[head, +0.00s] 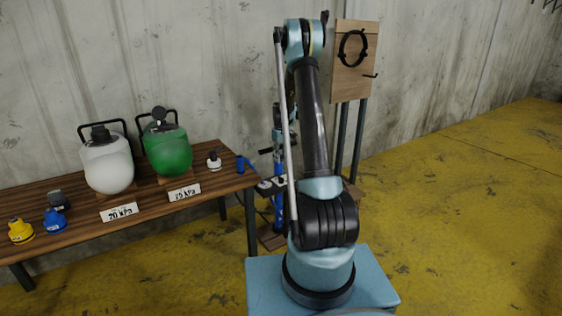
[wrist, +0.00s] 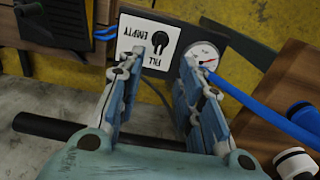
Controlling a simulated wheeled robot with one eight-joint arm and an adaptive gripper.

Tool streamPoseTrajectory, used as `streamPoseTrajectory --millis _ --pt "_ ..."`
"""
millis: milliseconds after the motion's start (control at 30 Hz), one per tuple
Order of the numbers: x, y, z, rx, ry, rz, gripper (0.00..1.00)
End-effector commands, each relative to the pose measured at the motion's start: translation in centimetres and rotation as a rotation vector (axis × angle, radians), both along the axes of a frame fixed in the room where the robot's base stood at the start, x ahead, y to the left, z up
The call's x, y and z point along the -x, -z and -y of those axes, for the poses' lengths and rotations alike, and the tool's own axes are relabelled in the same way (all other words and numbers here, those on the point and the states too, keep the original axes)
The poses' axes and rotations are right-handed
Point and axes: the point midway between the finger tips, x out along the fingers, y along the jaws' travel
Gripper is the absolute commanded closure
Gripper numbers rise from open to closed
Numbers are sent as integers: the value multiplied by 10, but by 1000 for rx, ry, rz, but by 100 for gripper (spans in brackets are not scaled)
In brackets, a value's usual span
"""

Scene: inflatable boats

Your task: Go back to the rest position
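My gripper (wrist: 161,66) is in the wrist view with its two blue-grey fingers apart. Nothing shows between them. Past the fingertips is a panel with a white FILL/EMPTY plate (wrist: 131,54) bearing a black knob (wrist: 159,41), and a round gauge (wrist: 203,53). I cannot tell how far the fingertips are from the panel. In the head view my arm stands upright in the middle and bends over away from me at the top; its gripper end is largely hidden behind it.
A wooden table (head: 75,237) at the left bears a white tank (head: 107,167), a green tank (head: 168,152) and small yellow and blue caps. A wooden board (head: 351,86) with a black ring (head: 352,48) stands behind my arm. The yellow floor (head: 455,215) at the right is clear.

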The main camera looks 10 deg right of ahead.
Motion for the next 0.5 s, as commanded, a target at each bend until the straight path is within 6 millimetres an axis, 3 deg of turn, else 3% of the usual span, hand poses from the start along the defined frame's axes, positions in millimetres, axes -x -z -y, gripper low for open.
streamPoseTrajectory --millis 267,500 --pt "5 -7 0 0 4 2 67" --pt "40 -57 -2 0 36 18 67"
